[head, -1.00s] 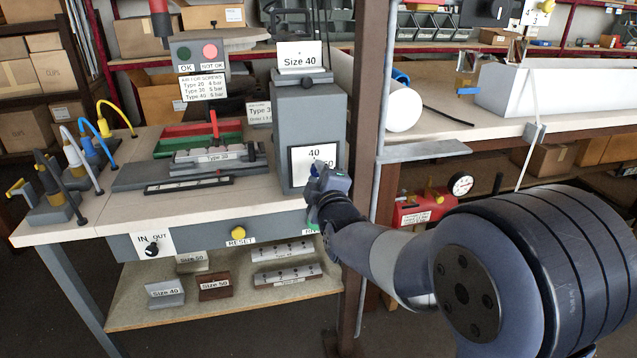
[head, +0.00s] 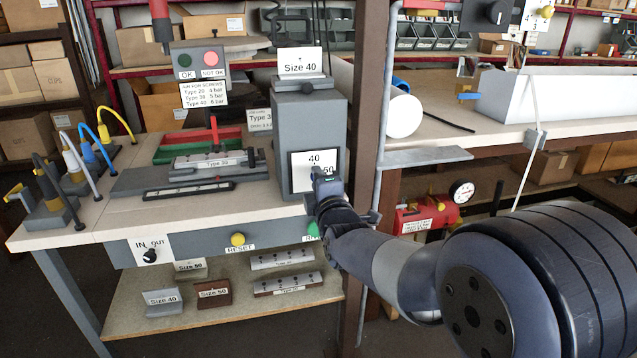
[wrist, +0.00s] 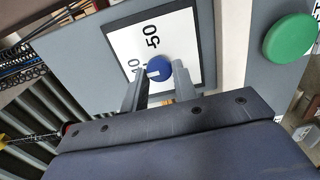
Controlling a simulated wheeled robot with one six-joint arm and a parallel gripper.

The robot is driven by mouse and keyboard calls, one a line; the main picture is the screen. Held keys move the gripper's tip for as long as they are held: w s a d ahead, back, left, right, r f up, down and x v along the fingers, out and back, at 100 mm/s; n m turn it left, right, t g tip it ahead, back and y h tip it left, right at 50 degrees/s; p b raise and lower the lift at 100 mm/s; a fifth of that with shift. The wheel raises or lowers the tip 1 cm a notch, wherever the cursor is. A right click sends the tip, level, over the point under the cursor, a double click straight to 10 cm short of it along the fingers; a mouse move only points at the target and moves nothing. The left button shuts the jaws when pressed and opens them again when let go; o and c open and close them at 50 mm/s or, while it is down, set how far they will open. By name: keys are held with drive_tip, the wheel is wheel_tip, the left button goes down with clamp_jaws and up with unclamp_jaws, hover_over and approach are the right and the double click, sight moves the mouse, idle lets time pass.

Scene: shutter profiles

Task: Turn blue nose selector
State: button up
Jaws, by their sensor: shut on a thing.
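The blue nose selector (wrist: 159,67) is a round blue knob on a white plate (wrist: 128,42) marked 40 and 50, seen in the wrist view. A small pale mark shows on the knob's face. In the head view the plate (head: 300,174) is on the front of a grey box (head: 310,122), and my gripper hides the knob. My gripper (wrist: 160,78) faces the plate with one finger on each side of the knob and is shut on it. My gripper (head: 323,180) also shows in the head view, at the plate's lower right.
A green button (wrist: 289,38) is close to my gripper at the right of the wrist view. A brown post (head: 366,110) stands right of the box. A yellow reset button (head: 237,239) and an IN/OUT switch (head: 150,255) are on the bench front.

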drive_tip(key=o, duration=1)
drive_tip(key=shift+c, duration=0.2)
drive_tip(key=p+v, duration=0.1)
drive_tip(key=v, duration=0.9)
drive_tip(key=shift+s, duration=0.4)
drive_tip(key=shift+w, duration=0.15)
drive_tip(key=x, duration=1)
drive_tip(key=shift+w+b, duration=0.3)
drive_tip(key=shift+b, duration=0.15)
